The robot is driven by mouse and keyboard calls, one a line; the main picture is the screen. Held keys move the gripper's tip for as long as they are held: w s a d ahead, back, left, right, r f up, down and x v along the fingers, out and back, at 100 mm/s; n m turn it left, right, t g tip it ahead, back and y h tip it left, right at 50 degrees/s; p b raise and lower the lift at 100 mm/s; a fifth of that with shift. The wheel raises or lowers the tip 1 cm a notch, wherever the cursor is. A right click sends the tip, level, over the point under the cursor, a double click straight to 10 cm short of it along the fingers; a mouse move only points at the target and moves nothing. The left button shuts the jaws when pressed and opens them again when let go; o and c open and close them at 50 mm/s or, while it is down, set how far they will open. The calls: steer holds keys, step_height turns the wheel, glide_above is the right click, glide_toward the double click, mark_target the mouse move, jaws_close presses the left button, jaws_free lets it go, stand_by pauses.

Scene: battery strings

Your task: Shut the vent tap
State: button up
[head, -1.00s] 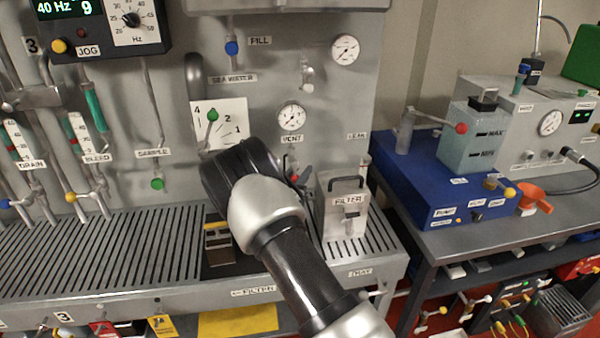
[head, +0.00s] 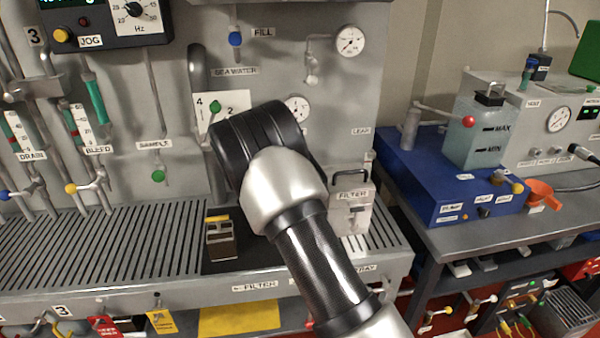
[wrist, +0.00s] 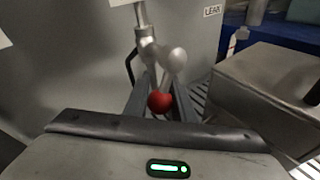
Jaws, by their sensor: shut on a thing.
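The vent tap (wrist: 147,48) shows in the wrist view as a grey metal valve on a thin vertical pipe against the grey panel. Its red ball knob (wrist: 160,102) sits between the two dark fingers of my gripper (wrist: 163,82), which are shut on it. A pale rounded metal end (wrist: 177,58) shows just beyond the knob. In the head view my own wrist covers the tap, its label and my fingers.
A metal filter box (head: 350,205) stands close to the right of my wrist, and its top also fills the right of the wrist view (wrist: 270,85). A green-knobbed selector (head: 215,107) and a gauge (head: 298,108) are close by on the panel. A blue pump unit (head: 440,190) stands further right.

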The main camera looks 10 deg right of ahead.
steer(key=shift+a+r+m+g+y+b, duration=0.3)
steer(key=shift+a+r+m+y+b, duration=0.4)
steer(key=shift+m+y+b, duration=0.7)
steer(key=shift+a+r+m+g+y+b, duration=0.35)
steer(key=shift+a+m+y+b, duration=0.5)
steer(key=shift+m+y+b, duration=0.5)
steer(key=shift+a+r+m+g+y+b, duration=0.25)
steer(key=shift+a+r+m+y+b, duration=0.35)
steer(key=shift+a+m+y+b, duration=0.75)
steer(key=shift+d+r+n, duration=0.1)
steer(key=shift+d+n, duration=0.2)
steer(key=shift+d, duration=0.2)
steer(key=o, duration=1)
steer(key=shift+o, duration=0.3)
steer(key=p+v, duration=0.2)
steer(key=v, duration=1.5)
steer(key=shift+s+a, duration=0.2)
